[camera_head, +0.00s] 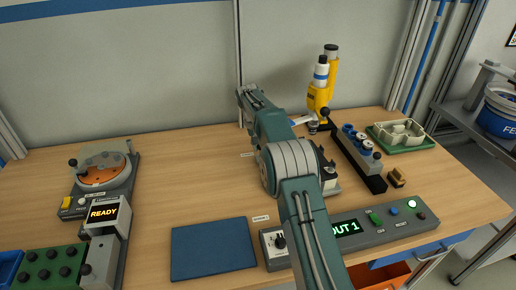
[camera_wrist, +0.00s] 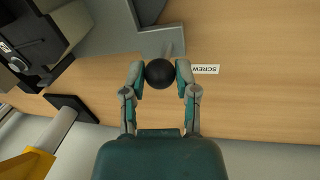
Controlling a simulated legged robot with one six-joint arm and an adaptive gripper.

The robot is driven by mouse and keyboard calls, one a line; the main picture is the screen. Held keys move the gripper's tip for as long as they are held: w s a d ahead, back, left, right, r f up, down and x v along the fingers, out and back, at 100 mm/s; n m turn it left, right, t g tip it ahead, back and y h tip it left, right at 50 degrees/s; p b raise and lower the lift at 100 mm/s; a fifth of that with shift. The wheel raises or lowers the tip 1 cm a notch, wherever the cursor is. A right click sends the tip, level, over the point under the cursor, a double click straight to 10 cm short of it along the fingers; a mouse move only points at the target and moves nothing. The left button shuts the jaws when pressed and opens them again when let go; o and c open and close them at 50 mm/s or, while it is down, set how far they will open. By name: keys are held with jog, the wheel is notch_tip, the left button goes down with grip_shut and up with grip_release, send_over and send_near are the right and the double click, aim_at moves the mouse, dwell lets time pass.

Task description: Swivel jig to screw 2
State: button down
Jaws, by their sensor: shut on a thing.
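In the wrist view my gripper (camera_wrist: 160,76) is closed on a round black knob (camera_wrist: 159,74), with one finger on each side of it. The knob sits on a short grey lever that joins the grey jig (camera_wrist: 165,41). A white label reading "SCREW" (camera_wrist: 205,69) lies on the table just right of the knob; any number on it is not readable. In the head view my arm covers most of the jig, and only its right part (camera_head: 329,178) shows. The gripper itself is hidden there.
A yellow upright tool (camera_head: 325,92) stands behind the jig. A dark rack with blue-topped parts (camera_head: 357,143) and a green tray (camera_head: 402,146) are at right. A control panel (camera_head: 385,224) and blue mat (camera_head: 212,248) lie in front.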

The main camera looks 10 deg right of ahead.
jog(key=shift+w+d+f+m, duration=0.1)
jog(key=shift+w+d+m, duration=0.15)
jog(key=shift+w+m, duration=0.25)
jog(key=shift+w, duration=0.1)
dwell(0.3)
jog(key=shift+c, duration=1.9)
grip_release()
jog(key=shift+d, duration=0.1)
